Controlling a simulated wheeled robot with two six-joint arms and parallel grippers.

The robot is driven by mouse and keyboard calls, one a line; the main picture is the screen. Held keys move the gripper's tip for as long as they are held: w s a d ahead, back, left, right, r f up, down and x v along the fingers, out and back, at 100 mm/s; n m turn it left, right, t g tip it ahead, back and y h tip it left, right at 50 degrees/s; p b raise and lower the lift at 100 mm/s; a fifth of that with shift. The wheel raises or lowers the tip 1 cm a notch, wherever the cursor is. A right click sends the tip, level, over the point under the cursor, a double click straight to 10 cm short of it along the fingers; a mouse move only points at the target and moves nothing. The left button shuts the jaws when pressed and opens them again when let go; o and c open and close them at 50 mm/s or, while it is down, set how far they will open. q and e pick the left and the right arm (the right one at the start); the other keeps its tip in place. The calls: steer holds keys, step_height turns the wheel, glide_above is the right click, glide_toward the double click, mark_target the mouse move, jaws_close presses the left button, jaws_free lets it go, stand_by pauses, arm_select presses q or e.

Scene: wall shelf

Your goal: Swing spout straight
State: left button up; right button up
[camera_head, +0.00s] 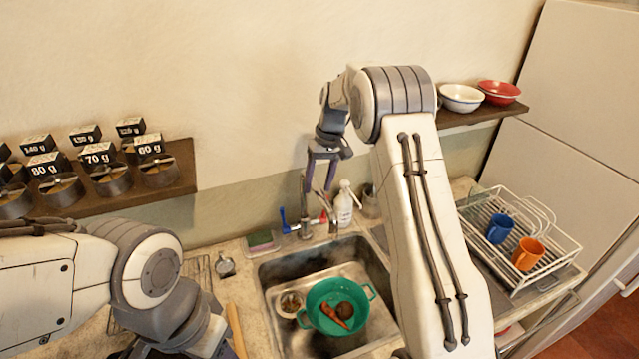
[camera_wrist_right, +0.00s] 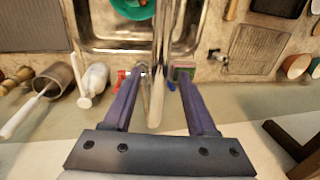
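The metal tap stands at the back edge of the sink, with its post (camera_head: 304,212) partly behind my right gripper (camera_head: 321,189) in the head view. It has a blue handle (camera_head: 284,218) and a red handle (camera_head: 323,216). In the right wrist view, the long spout (camera_wrist_right: 158,75) runs between the two purple fingers of my right gripper (camera_wrist_right: 160,72) toward the sink. The fingers are open, one on each side of the spout, with gaps visible. I cannot tell their height relative to it. My left gripper is out of view; only my left arm shows.
The sink (camera_head: 262,277) holds a green colander (camera_head: 322,326) with food in it. A white bottle (camera_head: 344,205) and a sponge (camera_head: 262,241) stand near the tap. A dish rack (camera_head: 566,258) with two mugs is at right. Shelves (camera_head: 180,185) (camera_head: 480,115) hang on the wall.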

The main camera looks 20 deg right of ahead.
steer(key=shift+d+r, duration=0.1)
steer(key=shift+r, duration=0.1)
step_height(320, 180, up, 10)
steer(key=d+b, duration=0.2)
stand_by(0.3)
steer(key=shift+f, duration=0.15)
